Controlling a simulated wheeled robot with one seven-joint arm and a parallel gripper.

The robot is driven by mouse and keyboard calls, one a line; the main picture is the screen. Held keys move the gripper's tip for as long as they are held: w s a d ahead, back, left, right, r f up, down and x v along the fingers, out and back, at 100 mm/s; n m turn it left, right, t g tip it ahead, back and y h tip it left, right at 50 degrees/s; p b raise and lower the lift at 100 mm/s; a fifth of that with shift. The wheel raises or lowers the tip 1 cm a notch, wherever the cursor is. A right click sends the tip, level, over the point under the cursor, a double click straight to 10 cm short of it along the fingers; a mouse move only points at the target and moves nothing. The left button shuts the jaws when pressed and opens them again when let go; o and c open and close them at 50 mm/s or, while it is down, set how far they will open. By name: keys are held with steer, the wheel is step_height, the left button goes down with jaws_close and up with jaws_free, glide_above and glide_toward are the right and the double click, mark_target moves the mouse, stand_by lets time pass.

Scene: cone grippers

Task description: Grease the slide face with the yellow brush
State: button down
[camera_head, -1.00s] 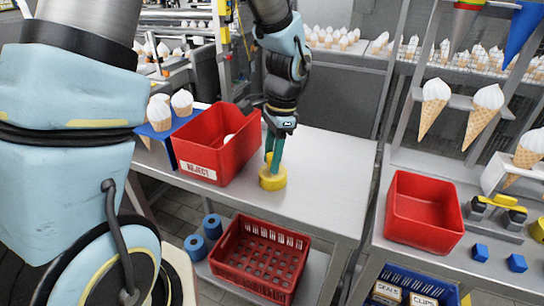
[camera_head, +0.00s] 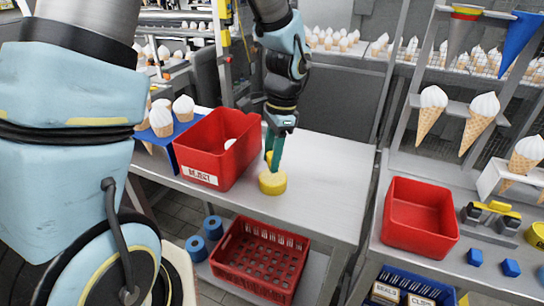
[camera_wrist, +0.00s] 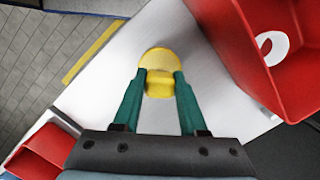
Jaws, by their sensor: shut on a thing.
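The yellow brush (camera_head: 272,183) has a round, flat yellow body and a raised yellow grip. It is upright at the pale metal bench top (camera_head: 325,185), right of the red reject bin. I cannot tell whether its underside touches the bench. My gripper (camera_head: 273,152) points down with its green fingers closed around the brush's grip. In the wrist view my gripper (camera_wrist: 158,80) has one finger on each side of the grip, with the round brush (camera_wrist: 158,56) body beyond. I cannot pick out a separate slide face.
The red reject bin (camera_head: 216,148) stands close left of my gripper, with a white thing inside. A blue holder of cones (camera_head: 160,120) is farther left. The bench is bare to the right. A red crate (camera_head: 262,262) sits below; another red bin (camera_head: 420,218) stands right.

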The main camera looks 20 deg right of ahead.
mark_target(270, 154)
steer(key=shift+r+p, duration=1.85)
steer(key=shift+r, duration=0.55)
